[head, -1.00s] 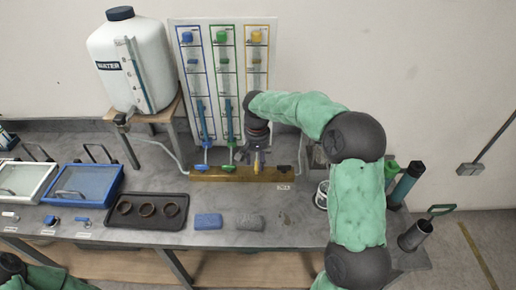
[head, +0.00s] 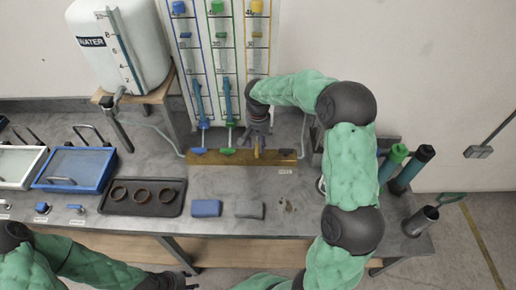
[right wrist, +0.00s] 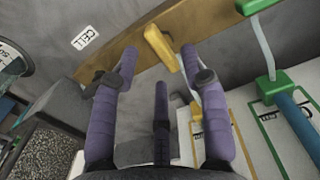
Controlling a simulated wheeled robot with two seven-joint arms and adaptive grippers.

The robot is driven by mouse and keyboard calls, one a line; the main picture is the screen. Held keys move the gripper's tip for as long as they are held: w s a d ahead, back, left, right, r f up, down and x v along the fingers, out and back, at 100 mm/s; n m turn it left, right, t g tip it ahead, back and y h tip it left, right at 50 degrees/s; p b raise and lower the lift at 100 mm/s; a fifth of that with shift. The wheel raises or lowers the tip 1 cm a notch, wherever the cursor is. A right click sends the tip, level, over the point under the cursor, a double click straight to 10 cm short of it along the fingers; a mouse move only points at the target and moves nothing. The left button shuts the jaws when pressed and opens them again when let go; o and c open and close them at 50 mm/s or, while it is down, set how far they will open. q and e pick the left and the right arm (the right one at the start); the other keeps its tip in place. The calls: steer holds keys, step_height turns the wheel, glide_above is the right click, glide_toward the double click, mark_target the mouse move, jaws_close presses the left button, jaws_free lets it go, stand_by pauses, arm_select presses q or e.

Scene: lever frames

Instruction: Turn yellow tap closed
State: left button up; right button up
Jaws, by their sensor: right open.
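The yellow tap (head: 257,152) sits on the brass-coloured bar at the back of the bench, and its handle lies across the bar. In the right wrist view the yellow handle (right wrist: 161,46) shows between and just beyond my right fingertips. My right gripper (head: 257,138) is open at the tap; the wrist view shows its purple fingers (right wrist: 160,58) spread, with nothing clearly held. I cannot tell whether a finger touches the handle. My left gripper (head: 178,280) is at the bottom edge, dark and partly cut off, away from the tap.
On the same bar are a blue tap (head: 199,151), a green tap (head: 227,151) and a black tap (head: 286,152). The gauge panel (head: 185,60) stands behind. A tray with rings (head: 110,208), a blue block (head: 206,208) and a grey block (head: 249,209) lie in front.

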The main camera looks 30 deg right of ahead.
mark_target(257, 151)
steer(key=shift+f, duration=1.35)
jaws_close()
